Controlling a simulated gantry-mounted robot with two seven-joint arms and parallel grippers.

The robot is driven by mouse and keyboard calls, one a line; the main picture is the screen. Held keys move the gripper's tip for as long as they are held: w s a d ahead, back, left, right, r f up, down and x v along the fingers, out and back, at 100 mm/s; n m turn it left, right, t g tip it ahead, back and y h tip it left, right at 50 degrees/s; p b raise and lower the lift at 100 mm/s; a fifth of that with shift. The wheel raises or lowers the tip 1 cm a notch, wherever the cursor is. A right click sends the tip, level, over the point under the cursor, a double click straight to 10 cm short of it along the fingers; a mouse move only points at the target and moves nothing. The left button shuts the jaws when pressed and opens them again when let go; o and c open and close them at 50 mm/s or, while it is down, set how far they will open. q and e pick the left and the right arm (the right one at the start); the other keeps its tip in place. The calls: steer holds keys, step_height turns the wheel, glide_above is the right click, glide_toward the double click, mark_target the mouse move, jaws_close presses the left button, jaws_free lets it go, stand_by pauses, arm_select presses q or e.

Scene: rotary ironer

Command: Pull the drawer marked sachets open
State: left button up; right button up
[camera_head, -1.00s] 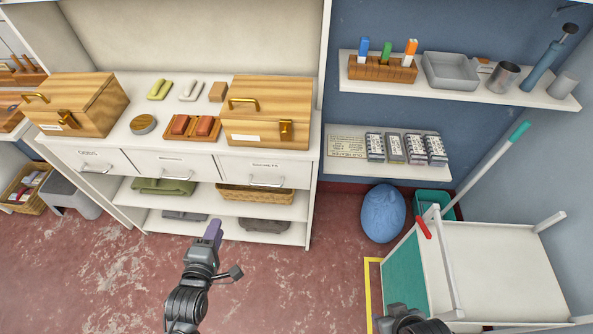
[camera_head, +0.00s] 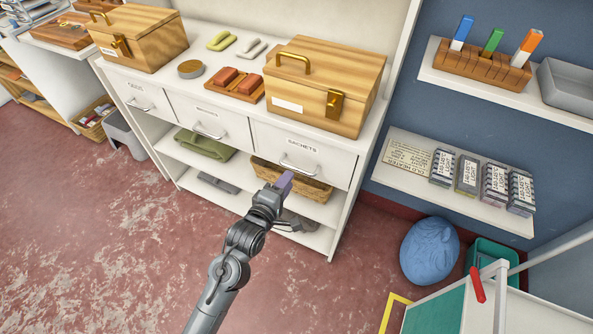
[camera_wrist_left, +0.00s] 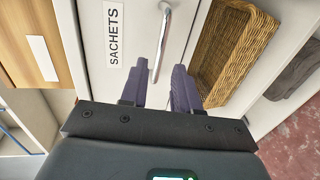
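The drawer marked sachets (camera_head: 322,157) is the right one of a row of three white drawers, and it is shut. Its silver bar handle (camera_head: 298,170) is on the drawer front; in the left wrist view the handle (camera_wrist_left: 161,40) stands just beyond the fingers. My left gripper (camera_head: 285,182) is in front of and slightly below the handle; in the left wrist view its purple fingers (camera_wrist_left: 163,88) are apart, with nothing visible between them. The handle's end lies near the gap and contact is not clear. My right gripper is not in view.
A wooden box (camera_head: 325,75) stands on the counter above the drawer. A wicker basket (camera_head: 318,190) and a green folded cloth (camera_head: 205,145) lie on the shelf below. A blue bag (camera_head: 430,250) and a white cart are at the right. Open red floor lies at the left.

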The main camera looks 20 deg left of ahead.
mark_target(296, 168)
arm_select(q)
steer(key=b+x, duration=0.1)
steer(key=x, duration=0.5)
steer(key=shift+w+d+f, duration=0.1)
steer(key=shift+w, duration=0.25)
jaws_close()
